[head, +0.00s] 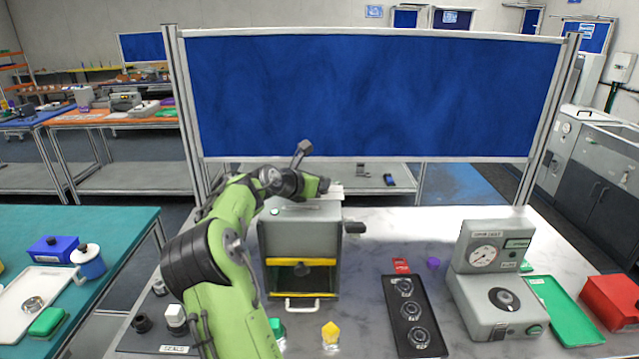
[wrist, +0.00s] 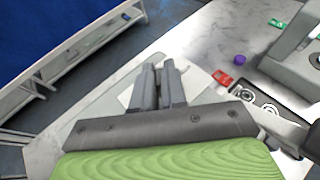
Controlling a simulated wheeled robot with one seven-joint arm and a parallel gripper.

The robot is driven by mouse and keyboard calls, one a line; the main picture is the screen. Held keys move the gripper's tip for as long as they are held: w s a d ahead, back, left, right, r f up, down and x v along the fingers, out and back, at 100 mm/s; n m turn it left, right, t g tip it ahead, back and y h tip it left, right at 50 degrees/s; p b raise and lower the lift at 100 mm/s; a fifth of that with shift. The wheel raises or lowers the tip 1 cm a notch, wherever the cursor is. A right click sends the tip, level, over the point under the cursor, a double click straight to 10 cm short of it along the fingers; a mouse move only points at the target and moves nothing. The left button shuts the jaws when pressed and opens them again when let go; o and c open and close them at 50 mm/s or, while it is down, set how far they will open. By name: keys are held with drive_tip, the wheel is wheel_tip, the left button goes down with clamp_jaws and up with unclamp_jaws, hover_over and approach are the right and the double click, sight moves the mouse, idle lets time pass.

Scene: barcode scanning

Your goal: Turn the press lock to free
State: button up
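My gripper (head: 327,186) is above the back of the press, partly hidden by my arm. In the wrist view my gripper (wrist: 158,65) has its two grey fingers close together, with nothing visible held between them. A white sheet shows beneath the fingers.
Right of the press are a black panel (head: 408,335) with round dials, a red block (head: 401,265), a purple piece (head: 433,263) and a grey gauge unit (head: 492,285). A yellow piece (head: 330,332) stands in front. A blue partition (head: 370,95) rises behind.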

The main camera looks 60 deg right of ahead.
drive_tip(key=shift+f+t, duration=0.15)
drive_tip(key=shift+t, duration=0.15)
clamp_jaws()
drive_tip(key=n+t, duration=0.1)
drive_tip(key=n+t+b, duration=0.1)
drive_tip(key=shift+s+f+n+t, duration=0.1)
drive_tip(key=shift+s+n+t, duration=0.2)
drive_tip(key=shift+n+t, duration=0.1)
drive_tip(key=n+t+b, duration=0.1)
drive_tip(key=n+t, duration=0.1)
drive_tip(key=t, duration=0.1)
drive_tip(key=shift+s+n+y+b, duration=0.2)
drive_tip(key=shift+n+y+b, duration=0.1)
drive_tip(key=shift+n+b, duration=0.1)
drive_tip(key=shift+n+t+y+b, duration=0.45)
drive_tip(key=shift+n+t, duration=0.35)
drive_tip(key=shift+t, duration=0.1)
drive_tip(key=shift+f, duration=0.1)
drive_tip(key=o, duration=0.7)
unclamp_jaws()
drive_tip(key=shift+d, duration=0.1)
